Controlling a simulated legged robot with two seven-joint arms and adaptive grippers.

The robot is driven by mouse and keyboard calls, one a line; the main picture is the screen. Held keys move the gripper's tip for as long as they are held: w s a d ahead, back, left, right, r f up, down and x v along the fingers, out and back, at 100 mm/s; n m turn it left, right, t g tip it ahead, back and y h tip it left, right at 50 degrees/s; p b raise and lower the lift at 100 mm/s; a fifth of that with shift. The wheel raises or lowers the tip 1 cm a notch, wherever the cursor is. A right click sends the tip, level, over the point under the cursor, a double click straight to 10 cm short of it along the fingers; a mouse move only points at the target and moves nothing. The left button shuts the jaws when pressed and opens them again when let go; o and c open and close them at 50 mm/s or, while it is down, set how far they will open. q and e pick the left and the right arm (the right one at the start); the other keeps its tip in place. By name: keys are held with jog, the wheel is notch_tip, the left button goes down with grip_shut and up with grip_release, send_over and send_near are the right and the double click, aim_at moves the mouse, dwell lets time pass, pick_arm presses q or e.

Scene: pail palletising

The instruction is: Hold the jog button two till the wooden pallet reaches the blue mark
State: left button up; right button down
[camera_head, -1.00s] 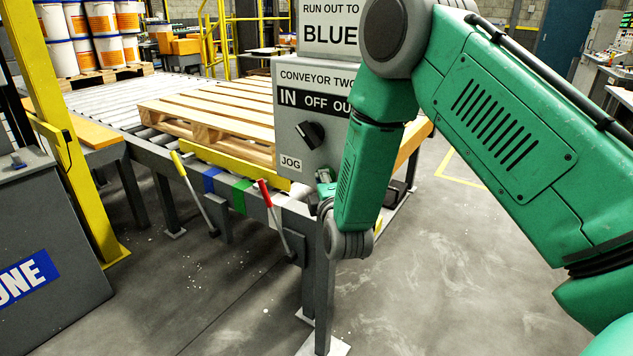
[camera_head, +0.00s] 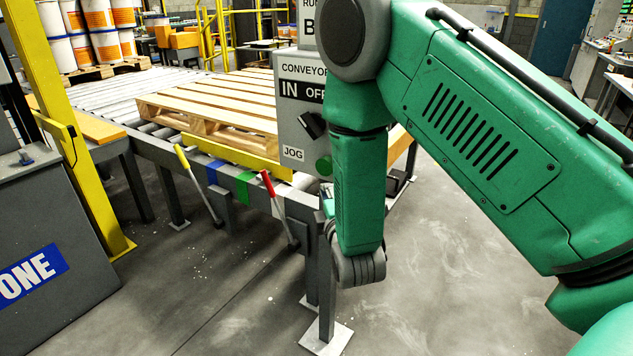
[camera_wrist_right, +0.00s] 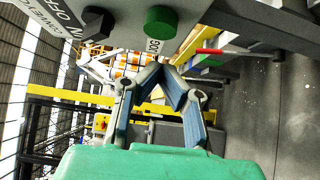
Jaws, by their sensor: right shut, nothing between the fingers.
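The control box (camera_head: 295,100) is labelled CONVEYOR TWO and partly hidden by my right arm. Its green round button (camera_head: 323,167) sits beside the JOG label; the button also shows in the right wrist view (camera_wrist_right: 160,22). My right gripper (camera_wrist_right: 160,68) is shut and empty, its fingertips appearing a little below the button, with no contact visible. In the head view my arm mostly hides this gripper. The wooden pallet (camera_head: 215,107) lies flat on the roller conveyor. The blue mark (camera_head: 212,171) is on the near rail, in front of the pallet. My left gripper is out of view.
A green mark (camera_head: 243,188) is right of the blue one. A yellow-handled lever (camera_head: 197,182) and a red-handled lever (camera_head: 277,205) stand along the rail. A black selector knob (camera_head: 311,125) is on the box. Stacked pails (camera_head: 95,32) stand at the back left.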

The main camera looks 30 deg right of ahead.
jog(key=s+a+r, duration=0.1)
jog(key=s+a, duration=0.2)
jog(key=a, duration=0.2)
jog(key=s+f+m+g+y, duration=0.25)
jog(key=s+f+g, duration=0.2)
jog(key=f, duration=0.45)
jog(key=s+f+m+g+y, duration=0.25)
jog(key=s+f, duration=0.25)
jog(key=f, duration=0.4)
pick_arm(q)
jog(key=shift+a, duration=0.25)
pick_arm(e)
jog(key=s+a+f+m+g, duration=0.1)
jog(key=s+f+m+g, duration=0.1)
jog(key=s, duration=0.5)
jog(key=s+a+f+m+g+y, duration=0.1)
jog(key=s+a+f+m+g, duration=0.1)
jog(key=s, duration=0.5)
jog(key=s+a+f+m+g+y, duration=0.1)
jog(key=s+a+f+m+g, duration=0.1)
jog(key=s+f+g, duration=0.3)
jog(key=shift+s+f+m, duration=0.25)
jog(key=shift+s+m, duration=0.65)
jog(key=shift+s, duration=0.15)
